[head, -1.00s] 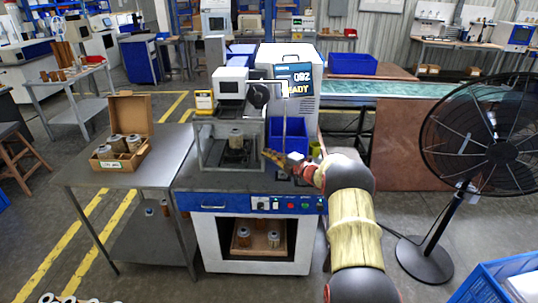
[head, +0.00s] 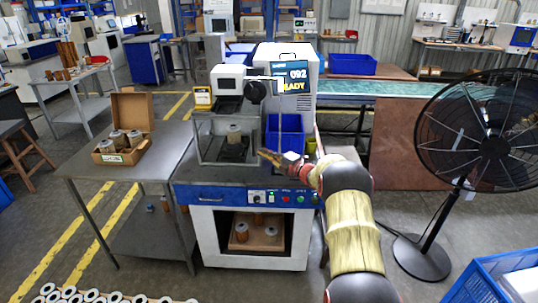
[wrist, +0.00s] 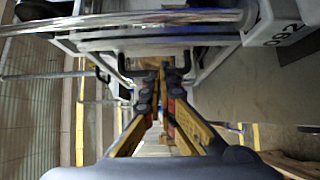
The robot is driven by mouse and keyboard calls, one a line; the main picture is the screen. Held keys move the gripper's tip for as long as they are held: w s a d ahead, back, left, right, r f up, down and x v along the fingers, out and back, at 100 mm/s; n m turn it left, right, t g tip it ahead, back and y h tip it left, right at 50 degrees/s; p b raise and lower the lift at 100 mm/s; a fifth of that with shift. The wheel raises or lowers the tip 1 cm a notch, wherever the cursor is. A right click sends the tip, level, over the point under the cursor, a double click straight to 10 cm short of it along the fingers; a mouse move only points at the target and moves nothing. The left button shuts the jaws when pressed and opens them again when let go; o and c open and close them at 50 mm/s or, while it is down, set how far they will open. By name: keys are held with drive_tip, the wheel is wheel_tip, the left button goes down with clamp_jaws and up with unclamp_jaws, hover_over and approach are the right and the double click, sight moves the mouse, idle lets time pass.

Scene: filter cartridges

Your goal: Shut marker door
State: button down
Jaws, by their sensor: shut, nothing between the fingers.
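The marker (head: 230,82) stands on the bench with a clear-walled enclosure (head: 204,150) below its head. A grey filter cartridge (head: 234,133) stands upright inside the enclosure. I cannot clearly make out the door panel or how far open it is. My gripper (head: 264,157) is at the enclosure's right front, before a blue bin (head: 285,128). Its fingers are shut and empty. In the wrist view my gripper (wrist: 158,72) points at the machine, and a shiny horizontal bar (wrist: 130,20) crosses above the fingertips. I cannot tell whether the fingers touch anything.
An open cardboard box (head: 130,104) with cartridges sits on the left side table (head: 85,170). A large black fan (head: 490,145) stands at right, beyond a blue crate (head: 470,290). A control panel (head: 270,197) with buttons lies below my gripper. Several cartridges show at bottom left.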

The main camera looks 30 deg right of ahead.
drive_tip(key=s+d+p, duration=0.3)
drive_tip(key=s+d, duration=0.4)
drive_tip(key=w+a+r+m+h, duration=0.1)
drive_tip(key=a+r+m+h, duration=0.2)
drive_tip(key=r, duration=0.5)
drive_tip(key=w+a+r+m+h, duration=0.2)
drive_tip(key=a+r+m+h, duration=0.1)
drive_tip(key=r, duration=0.4)
drive_tip(key=s+a+r+m+g+h, duration=0.3)
drive_tip(key=s+a+r+m+g, duration=0.1)
drive_tip(key=s+a+r+m, duration=0.45)
drive_tip(key=s+a+f+m+g+y, duration=0.1)
drive_tip(key=s+a+f+m+g, duration=0.1)
drive_tip(key=s+a, duration=0.6)
drive_tip(key=s+a+f+m+g+y, duration=0.1)
drive_tip(key=s+a, duration=0.7)
drive_tip(key=s, duration=1.1)
drive_tip(key=s+a+f+m+g+y+p, duration=0.1)
drive_tip(key=s+a+f+m+g+y, duration=0.1)
drive_tip(key=s+a+f, duration=0.5)
drive_tip(key=s+a+m+g, duration=0.1)
drive_tip(key=s+g, duration=0.1)
drive_tip(key=s, duration=0.4)
drive_tip(key=shift+s+a+m+g, duration=0.2)
drive_tip(key=shift+s+m+g, duration=0.15)
drive_tip(key=shift+s+g, duration=0.05)
